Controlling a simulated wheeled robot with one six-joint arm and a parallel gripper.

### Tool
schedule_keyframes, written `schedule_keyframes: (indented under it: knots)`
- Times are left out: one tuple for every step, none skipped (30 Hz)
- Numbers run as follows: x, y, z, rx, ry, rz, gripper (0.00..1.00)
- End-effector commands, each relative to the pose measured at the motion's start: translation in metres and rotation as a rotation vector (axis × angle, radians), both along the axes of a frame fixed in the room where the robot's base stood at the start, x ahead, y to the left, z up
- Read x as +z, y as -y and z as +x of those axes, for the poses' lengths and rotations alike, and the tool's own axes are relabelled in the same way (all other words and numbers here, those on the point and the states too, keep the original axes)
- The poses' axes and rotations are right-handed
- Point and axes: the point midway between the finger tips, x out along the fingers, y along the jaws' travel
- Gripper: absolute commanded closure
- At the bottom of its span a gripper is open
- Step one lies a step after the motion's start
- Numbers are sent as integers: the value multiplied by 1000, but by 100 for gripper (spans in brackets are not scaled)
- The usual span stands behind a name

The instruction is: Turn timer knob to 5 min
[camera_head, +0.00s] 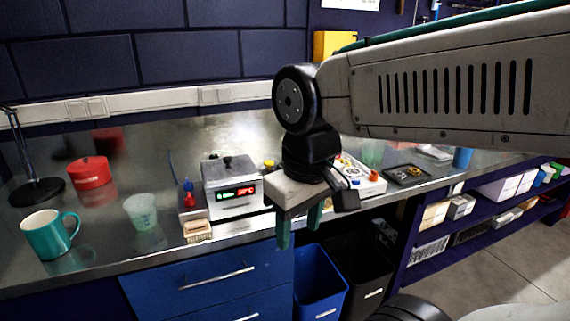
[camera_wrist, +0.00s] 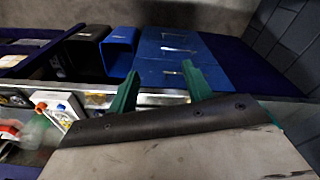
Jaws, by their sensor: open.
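A silver-white box with a dark front panel (camera_head: 236,193) stands on the metal bench, left of my gripper. The panel shows green and red lit digits, too small to read surely. A dark handle (camera_head: 228,162) sits on its lid. I cannot make out a timer knob; the box's right side is partly behind my gripper. My gripper (camera_head: 299,226), with two green fingers, is open and empty. It points down at the bench's front edge, right of the box and apart from it. The fingers (camera_wrist: 160,80) also show in the wrist view, with nothing between them.
A teal mug (camera_head: 48,237), a translucent cup (camera_head: 141,211) and a red container (camera_head: 90,173) stand on the left. A white box with coloured parts (camera_head: 362,178) and a dark tray (camera_head: 407,174) lie right of my gripper. Blue drawers (camera_head: 195,292) and a blue bin (camera_head: 318,286) are below.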

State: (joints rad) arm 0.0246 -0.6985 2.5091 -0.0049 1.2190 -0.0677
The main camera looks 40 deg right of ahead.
Motion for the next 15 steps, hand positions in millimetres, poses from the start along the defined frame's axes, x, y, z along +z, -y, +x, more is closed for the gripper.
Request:
schedule_keyframes:
  knots:
    - [6, 6, 15, 17, -7, -5, 50]
    - [10, 8, 25, 37, -11, -9, 50]
    - [15, 13, 41, 70, -16, -15, 50]
    - [19, 16, 55, 95, -19, -20, 50]
    - [22, 21, 69, 123, -22, -24, 50]
    - [26, 27, 88, 159, -27, -30, 50]
    - [28, 33, 103, 188, -31, -35, 50]
    - [30, 38, 117, 217, -34, -39, 50]
    - [30, 47, 137, 253, -38, -45, 50]
    - [30, 53, 152, 282, -41, -50, 50]
    - [30, 61, 166, 309, -44, -54, 50]
    - [28, 71, 185, 346, -50, -58, 50]
    - [26, 79, 199, 373, -54, -62, 50]
    - [23, 88, 213, 399, -57, -65, 50]
    - [18, 99, 230, 435, -61, -70, 50]
